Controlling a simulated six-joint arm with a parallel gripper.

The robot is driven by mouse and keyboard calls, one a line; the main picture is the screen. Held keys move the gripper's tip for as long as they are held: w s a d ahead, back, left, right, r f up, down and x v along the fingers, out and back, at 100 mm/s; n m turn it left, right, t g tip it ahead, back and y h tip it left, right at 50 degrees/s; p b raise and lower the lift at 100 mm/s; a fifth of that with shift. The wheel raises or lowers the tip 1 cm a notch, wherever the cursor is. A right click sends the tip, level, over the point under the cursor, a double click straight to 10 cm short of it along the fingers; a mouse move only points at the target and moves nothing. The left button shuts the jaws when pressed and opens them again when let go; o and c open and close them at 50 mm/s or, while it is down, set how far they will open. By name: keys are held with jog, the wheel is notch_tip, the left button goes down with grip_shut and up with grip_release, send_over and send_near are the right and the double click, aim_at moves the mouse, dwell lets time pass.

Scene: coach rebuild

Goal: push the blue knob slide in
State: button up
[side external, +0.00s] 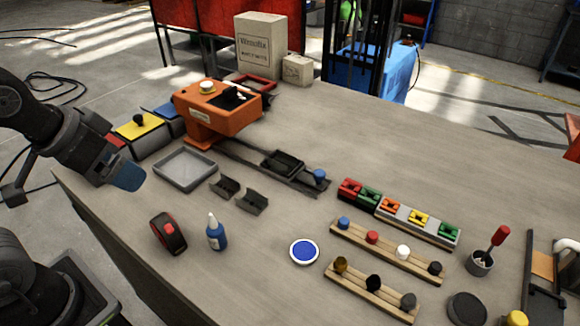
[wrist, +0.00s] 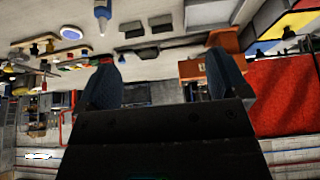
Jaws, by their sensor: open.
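The blue knob (side external: 320,176) stands at the near right end of a dark slide rail (side external: 240,155). The rail runs out from under the orange machine (side external: 218,112), and a black tray (side external: 284,163) sits on it beside the knob. My gripper (side external: 128,178) is at the left of the side view, above the table's left edge, well away from the knob. In the wrist view its two blue-tipped fingers (wrist: 163,68) are spread apart with nothing between them. I cannot make out the blue knob in the upside-down wrist view.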

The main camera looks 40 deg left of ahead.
dwell(0.3)
jog(key=shift+r, duration=0.1)
jog(key=shift+c, duration=0.8)
jog(key=shift+m+g, duration=0.7)
jog(key=shift+m, duration=0.2)
jog(key=w+r, duration=0.2)
jog(key=w+d+r, duration=0.1)
jog(key=w, duration=0.2)
jog(key=w+d+r, duration=0.1)
jog(key=w+r, duration=0.1)
jog(key=w, duration=0.1)
jog(key=shift+d+r, duration=0.1)
jog(key=shift+r, duration=0.2)
jog(key=c, duration=0.5)
jog(key=m+g, duration=0.4)
jog(key=m, duration=0.2)
send_over(319, 172)
notch_tip(319, 172, down, 7)
jog(key=shift+c, duration=0.2)
notch_tip(319, 172, down, 13)
jog(key=shift+f, duration=0.2)
